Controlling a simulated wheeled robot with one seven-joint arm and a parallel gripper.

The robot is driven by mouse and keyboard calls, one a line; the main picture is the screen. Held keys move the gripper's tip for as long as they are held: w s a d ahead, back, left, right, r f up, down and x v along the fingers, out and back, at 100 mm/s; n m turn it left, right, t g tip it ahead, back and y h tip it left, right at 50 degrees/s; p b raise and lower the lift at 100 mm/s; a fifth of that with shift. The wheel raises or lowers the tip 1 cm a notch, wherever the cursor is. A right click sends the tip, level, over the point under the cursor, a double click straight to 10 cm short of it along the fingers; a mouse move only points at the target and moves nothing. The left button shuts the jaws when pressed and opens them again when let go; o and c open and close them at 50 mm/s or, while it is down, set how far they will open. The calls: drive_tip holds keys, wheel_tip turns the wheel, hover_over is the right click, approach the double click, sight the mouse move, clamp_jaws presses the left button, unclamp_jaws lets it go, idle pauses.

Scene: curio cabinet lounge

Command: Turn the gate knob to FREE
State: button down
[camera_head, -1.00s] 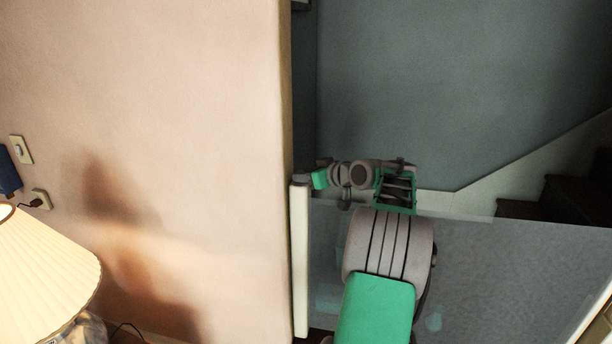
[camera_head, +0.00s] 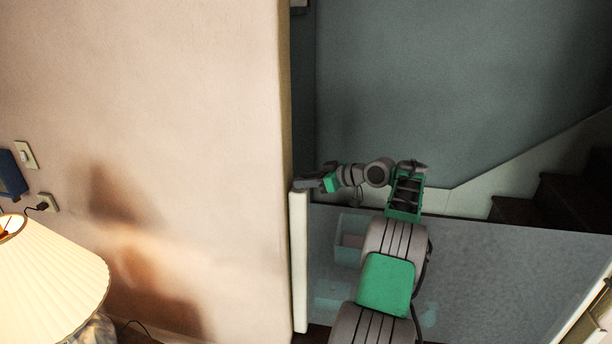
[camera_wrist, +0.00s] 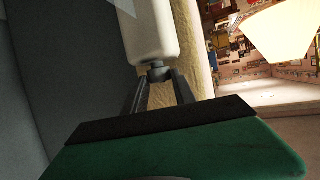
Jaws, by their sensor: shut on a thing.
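The gate knob (camera_wrist: 156,70) is a small dark grey piece on the end of the white gate post (camera_wrist: 150,30), seen in the wrist view. My gripper (camera_wrist: 158,77) has its two dark fingers closed on the knob from either side. The knob's setting and any FREE mark cannot be read. In the head view, the white gate post (camera_head: 300,262) stands against the wall's end, and my gripper (camera_head: 304,184) is at its top. The knob is too small and covered to make out there. The gate panel (camera_head: 490,265) is grey and see-through, and reaches right from the post.
My arm reaches over the gate panel. A pale box (camera_head: 349,240) shows through the panel. Dark stairs (camera_head: 570,200) rise at the right beyond it. A beige wall (camera_head: 190,130) fills the left, with a lit lamp (camera_head: 45,275) in front.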

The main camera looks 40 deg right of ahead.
drive_tip(key=shift+d+r+n+y, duration=0.15)
drive_tip(key=shift+r+n+y, duration=0.1)
drive_tip(key=shift+n+y, duration=0.05)
drive_tip(key=shift+f, duration=0.25)
drive_tip(key=c, duration=1.2)
unclamp_jaws()
drive_tip(key=shift+f, duration=0.1)
drive_tip(key=shift+o, duration=0.9)
